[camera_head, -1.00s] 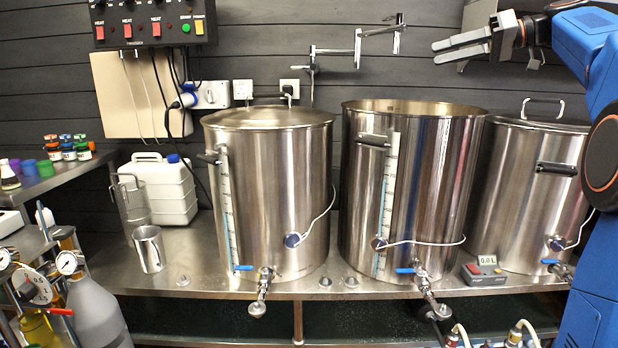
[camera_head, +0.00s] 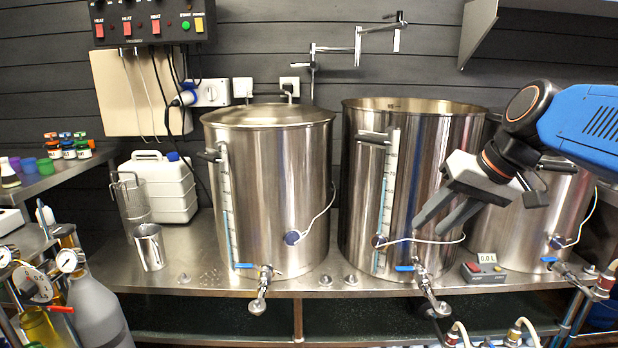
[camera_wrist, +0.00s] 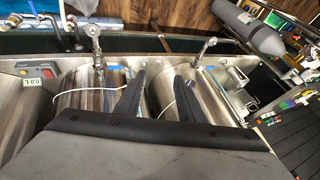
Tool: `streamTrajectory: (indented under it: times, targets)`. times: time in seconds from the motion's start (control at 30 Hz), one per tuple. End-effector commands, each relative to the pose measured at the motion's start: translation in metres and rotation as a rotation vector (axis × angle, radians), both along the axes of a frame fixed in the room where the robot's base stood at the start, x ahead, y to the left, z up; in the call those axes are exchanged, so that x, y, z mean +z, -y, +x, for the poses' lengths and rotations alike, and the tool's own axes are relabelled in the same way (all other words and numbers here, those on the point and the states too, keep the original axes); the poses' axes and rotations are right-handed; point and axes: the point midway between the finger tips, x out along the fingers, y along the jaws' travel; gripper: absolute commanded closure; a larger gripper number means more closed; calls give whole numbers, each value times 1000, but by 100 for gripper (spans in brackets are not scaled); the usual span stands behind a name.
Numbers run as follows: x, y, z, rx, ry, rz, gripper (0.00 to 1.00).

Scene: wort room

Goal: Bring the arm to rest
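My gripper (camera_head: 440,215) hangs in front of the right part of the middle kettle (camera_head: 362,215), pointing down and to the left. Its two grey fingers are apart with nothing between them. In the wrist view the fingers (camera_wrist: 157,90) also stand apart and empty, with kettles and their taps beyond them. My blue arm reaches in from the right edge and partly covers the right kettle (camera_head: 535,225). I cannot tell from the head view how far the fingers are from the kettle wall.
The lidded left kettle (camera_head: 270,190) and the open middle kettle stand on a steel bench (camera_head: 205,270). A small display box (camera_head: 482,270) sits by the right kettle. Taps jut out at the bench front. A jointed wall pipe (camera_head: 357,45) is above.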

Motion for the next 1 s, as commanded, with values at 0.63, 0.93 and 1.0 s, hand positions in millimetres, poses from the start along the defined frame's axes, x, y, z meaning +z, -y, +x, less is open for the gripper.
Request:
streamTrajectory:
  times: [0.63, 0.93, 1.0]
  targets:
    - [-191, 42, -152, -81, -5, -346, 64]
    - [-194, 43, -154, -82, -5, -353, 64]
    - [-194, 43, -154, -83, -5, -352, 64]
